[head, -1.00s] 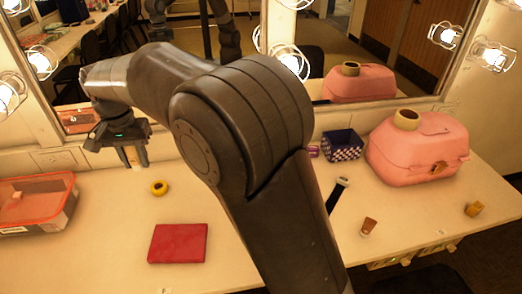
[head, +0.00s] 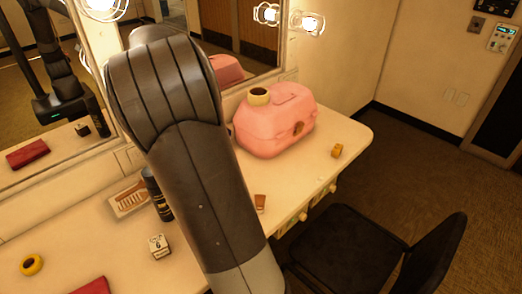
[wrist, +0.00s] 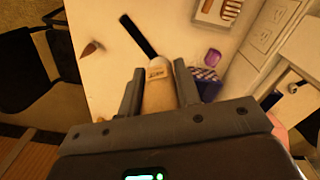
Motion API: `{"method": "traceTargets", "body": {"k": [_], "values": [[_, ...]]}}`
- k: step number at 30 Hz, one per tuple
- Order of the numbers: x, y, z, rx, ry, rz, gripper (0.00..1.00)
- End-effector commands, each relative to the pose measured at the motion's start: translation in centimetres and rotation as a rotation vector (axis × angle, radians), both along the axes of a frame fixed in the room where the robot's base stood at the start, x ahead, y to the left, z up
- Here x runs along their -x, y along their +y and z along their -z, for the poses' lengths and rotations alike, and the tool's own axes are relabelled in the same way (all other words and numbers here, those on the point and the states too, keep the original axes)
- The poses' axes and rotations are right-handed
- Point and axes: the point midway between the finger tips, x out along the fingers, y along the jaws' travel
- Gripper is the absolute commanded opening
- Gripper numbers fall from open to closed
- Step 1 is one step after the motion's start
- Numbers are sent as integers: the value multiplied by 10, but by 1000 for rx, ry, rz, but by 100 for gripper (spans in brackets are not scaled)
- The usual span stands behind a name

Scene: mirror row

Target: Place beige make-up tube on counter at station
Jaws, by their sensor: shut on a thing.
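In the wrist view my gripper (wrist: 159,84) is shut on the beige make-up tube (wrist: 158,97). The tube is between the two fingers, with its rounded pale end pointing away from the palm and a small label near that end. The pale counter (wrist: 110,75) shows beyond it; I cannot tell the gap between tube and counter. In the head view my arm hides the gripper and the tube. The counter (head: 215,258) there runs along the mirrors.
The head view shows a pink case (head: 275,128), a black can (head: 157,197), a small white box (head: 160,246), a yellow ring (head: 31,265) and a chair (head: 375,245).

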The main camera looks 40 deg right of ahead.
Motion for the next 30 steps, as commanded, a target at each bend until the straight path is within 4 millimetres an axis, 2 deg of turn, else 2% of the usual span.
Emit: {"method": "traceTargets", "body": {"k": [1,6,8,12,15,21,30], "values": [[11,-30,0,0,-1,61,8],[53,-113,-2,0,-3,244,8],[71,-141,-2,1,-6,310,8],[119,-200,-4,3,-11,462,8],[155,-235,-5,2,-14,560,8],[212,-279,-8,5,-21,705,8],[267,-312,-10,9,-28,835,8]]}}
